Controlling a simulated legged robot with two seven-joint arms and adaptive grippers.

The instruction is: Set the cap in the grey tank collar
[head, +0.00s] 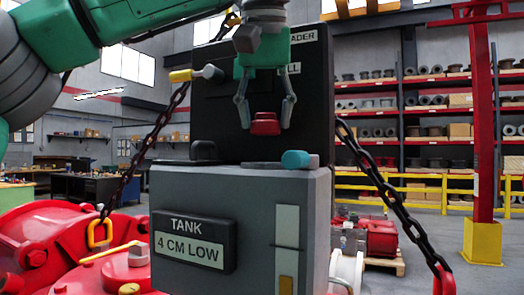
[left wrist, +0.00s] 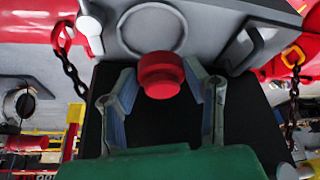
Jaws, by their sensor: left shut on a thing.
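The red cap (head: 265,124) hangs between the fingertips of my left gripper (head: 265,116), which points down above the grey tank (head: 235,185). The gripper is shut on the cap by its sides. In the head view the cap is in the air, clearly above the tank top. In the left wrist view the cap (left wrist: 161,75) sits between the two fingers of my left gripper (left wrist: 163,88). My right gripper is not in view.
A black panel (head: 215,120) stands behind the gripper. A dark handle (head: 203,150) and a teal knob (head: 295,159) stand up from the tank top. Chains (head: 390,190) hang on both sides. A yellow-tipped lever (head: 190,75) sticks out at the panel's left.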

